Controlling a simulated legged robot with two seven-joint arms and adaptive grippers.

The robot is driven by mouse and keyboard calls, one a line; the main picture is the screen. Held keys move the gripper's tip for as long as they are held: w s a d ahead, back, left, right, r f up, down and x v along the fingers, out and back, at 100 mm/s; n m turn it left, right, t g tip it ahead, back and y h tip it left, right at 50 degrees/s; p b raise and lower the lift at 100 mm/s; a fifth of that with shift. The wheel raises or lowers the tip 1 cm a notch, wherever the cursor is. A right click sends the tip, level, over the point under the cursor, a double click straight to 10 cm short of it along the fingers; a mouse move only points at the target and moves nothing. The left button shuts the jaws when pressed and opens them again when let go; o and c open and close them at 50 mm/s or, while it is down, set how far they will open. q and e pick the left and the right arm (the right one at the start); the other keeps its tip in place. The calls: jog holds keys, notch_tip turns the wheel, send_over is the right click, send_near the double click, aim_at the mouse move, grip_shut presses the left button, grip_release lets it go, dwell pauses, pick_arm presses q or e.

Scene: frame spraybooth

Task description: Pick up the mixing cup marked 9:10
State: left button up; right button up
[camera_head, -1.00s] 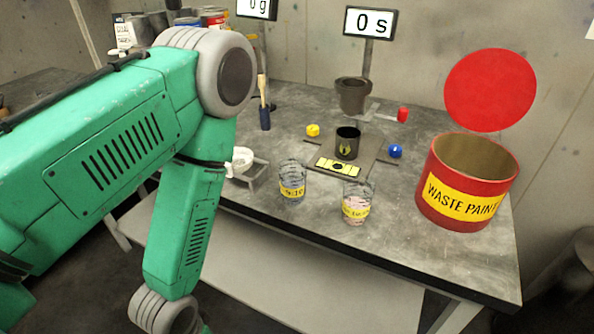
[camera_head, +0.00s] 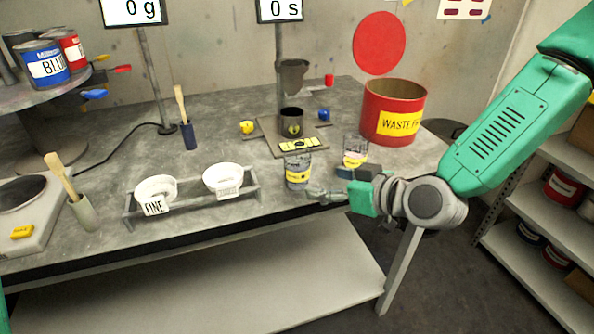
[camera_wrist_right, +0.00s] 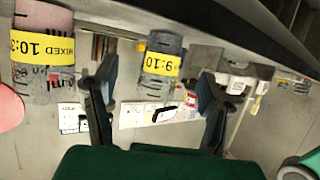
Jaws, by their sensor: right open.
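The mixing cup marked 9:10 (camera_head: 297,172) is a clear cup with a yellow label, upright near the table's front edge. In the right wrist view the cup (camera_wrist_right: 160,66) appears upside down between the two fingers, apart from them. My right gripper (camera_head: 332,184) is open and empty, just right of and in front of the cup; its fingers also show in the wrist view (camera_wrist_right: 157,78). A second clear cup (camera_head: 355,151) with a yellow label stands behind the gripper; its label reads "MIXED 10:3" in the wrist view (camera_wrist_right: 43,50), the end cut off. My left gripper is out of view.
A red waste paint bin (camera_head: 393,112) stands at the right back. A dark cup (camera_head: 291,122) sits on a plate (camera_head: 275,137) behind the 9:10 cup. A rack (camera_head: 190,204) with two white filters is left of it. Shelves (camera_head: 530,205) stand at the right.

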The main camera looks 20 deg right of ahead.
aim_at(306, 178)
jog(key=x, duration=0.3)
jog(key=shift+s+a, duration=0.15)
jog(key=shift+a, duration=0.1)
jog(key=shift+w+a+f, duration=0.15)
jog(key=shift+w+a, duration=0.3)
jog(key=shift+a, duration=0.05)
jog(key=x, duration=0.5)
jog(key=shift+w+d+b, duration=0.1)
jog(key=shift+d+b, duration=0.1)
jog(key=shift+b, duration=0.1)
jog(key=shift+d, duration=0.2)
jog(key=c, duration=1.4)
jog(key=shift+o, duration=0.2)
jog(key=shift+a, duration=0.15)
